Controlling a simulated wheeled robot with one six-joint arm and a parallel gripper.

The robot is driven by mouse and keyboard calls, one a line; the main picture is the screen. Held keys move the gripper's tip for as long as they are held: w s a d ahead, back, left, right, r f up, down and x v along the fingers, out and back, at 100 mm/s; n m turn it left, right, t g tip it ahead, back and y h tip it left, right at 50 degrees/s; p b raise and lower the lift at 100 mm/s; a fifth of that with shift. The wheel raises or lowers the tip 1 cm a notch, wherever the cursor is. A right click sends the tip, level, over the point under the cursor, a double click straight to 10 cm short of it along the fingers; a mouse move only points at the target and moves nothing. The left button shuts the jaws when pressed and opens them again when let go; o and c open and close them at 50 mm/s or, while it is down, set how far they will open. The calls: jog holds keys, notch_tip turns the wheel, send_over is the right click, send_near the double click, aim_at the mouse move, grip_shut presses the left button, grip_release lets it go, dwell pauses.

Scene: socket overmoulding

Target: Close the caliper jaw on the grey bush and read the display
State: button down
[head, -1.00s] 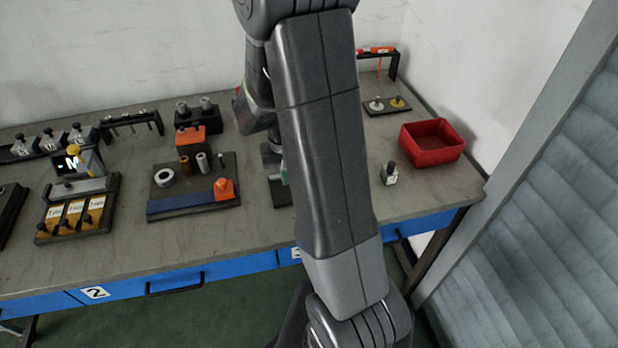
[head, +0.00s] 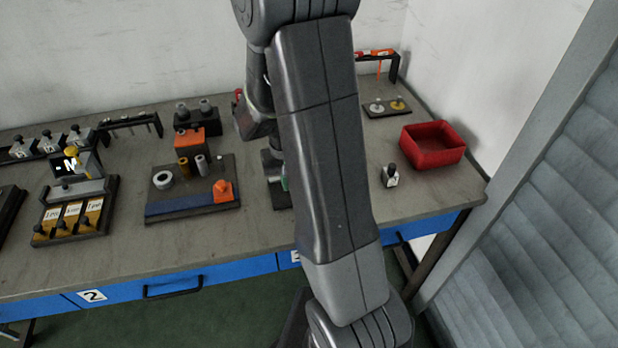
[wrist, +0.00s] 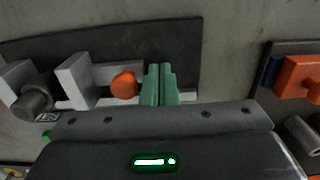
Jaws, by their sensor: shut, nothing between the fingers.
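The caliper stands on a dark base plate (wrist: 130,42) in the wrist view. Its light grey moving jaw (wrist: 75,82) is in the left half, with another grey jaw block (wrist: 14,76) at the left edge. The dark grey bush (wrist: 36,98) sits between them; I cannot tell whether the moving jaw touches it. An orange knob (wrist: 124,86) is just right of the moving jaw. My gripper (wrist: 160,72) has its green fingers together and empty, close beside the knob's right side. No readable caliper display shows. In the head view my arm hides most of the caliper (head: 271,160).
A plate (head: 215,165) with cylinders, a ring, a blue strip and an orange block is left of the caliper; its edge shows at right in the wrist view. A red bin (head: 432,145) and a small bottle (head: 390,177) are right. A yellow-labelled fixture (head: 73,218) is far left.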

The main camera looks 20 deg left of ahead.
jog(key=shift+w+d, duration=0.5)
jog(key=shift+d, duration=0.3)
jog(key=shift+w+d, duration=0.45)
jog(key=shift+d, duration=0.3)
dwell(0.9)
jog(key=shift+s+a, duration=0.15)
jog(key=shift+a, duration=0.1)
jog(key=shift+s+a+r, duration=0.1)
jog(key=shift+s+a, duration=0.05)
jog(key=shift+a, duration=0.1)
jog(key=shift+r+p, duration=2.95)
jog(key=shift+r, duration=1)
jog(key=shift+f, duration=0.15)
notch_tip(320, 180, down, 8)
jog(key=b, duration=0.6)
